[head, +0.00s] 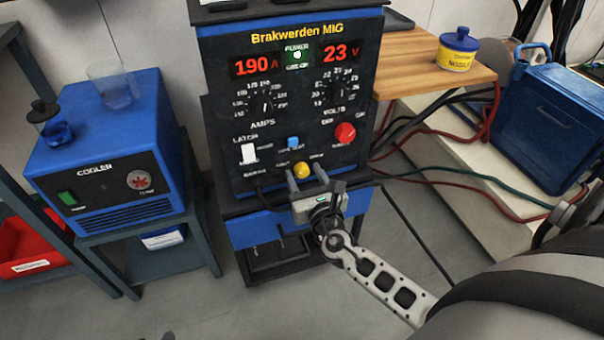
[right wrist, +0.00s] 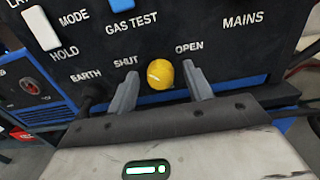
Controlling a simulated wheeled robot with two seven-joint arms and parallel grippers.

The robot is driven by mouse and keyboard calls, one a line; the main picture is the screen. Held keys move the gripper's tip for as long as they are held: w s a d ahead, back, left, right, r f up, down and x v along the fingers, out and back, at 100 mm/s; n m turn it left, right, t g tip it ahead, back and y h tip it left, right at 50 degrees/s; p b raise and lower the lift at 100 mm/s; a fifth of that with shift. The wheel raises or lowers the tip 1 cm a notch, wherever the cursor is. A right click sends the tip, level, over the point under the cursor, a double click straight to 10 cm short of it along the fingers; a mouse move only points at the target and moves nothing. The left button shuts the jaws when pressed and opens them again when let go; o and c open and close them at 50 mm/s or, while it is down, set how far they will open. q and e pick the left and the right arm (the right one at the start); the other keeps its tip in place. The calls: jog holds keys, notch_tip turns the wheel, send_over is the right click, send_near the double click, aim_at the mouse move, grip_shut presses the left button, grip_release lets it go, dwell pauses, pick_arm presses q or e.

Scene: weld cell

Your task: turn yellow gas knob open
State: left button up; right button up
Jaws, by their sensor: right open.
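The yellow gas knob (head: 302,170) sits low on the black front panel of the welding machine (head: 290,110). In the right wrist view the yellow knob (right wrist: 160,74) has a pale mark on its face, with SHUT printed to its left and OPEN to its right. My right gripper (head: 307,177) is open, one finger on each side of the knob. In the right wrist view the fingers of the right gripper (right wrist: 158,84) show gaps to the knob on both sides.
A red knob (head: 345,133), a blue button (head: 293,142) and a white switch (head: 248,153) are on the same panel. A blue cooler (head: 107,145) stands left. A wooden shelf (head: 420,58) with a yellow tin (head: 457,52) and hoses are at right.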

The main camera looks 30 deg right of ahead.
jog(key=c, duration=1)
jog(key=shift+o, duration=0.2)
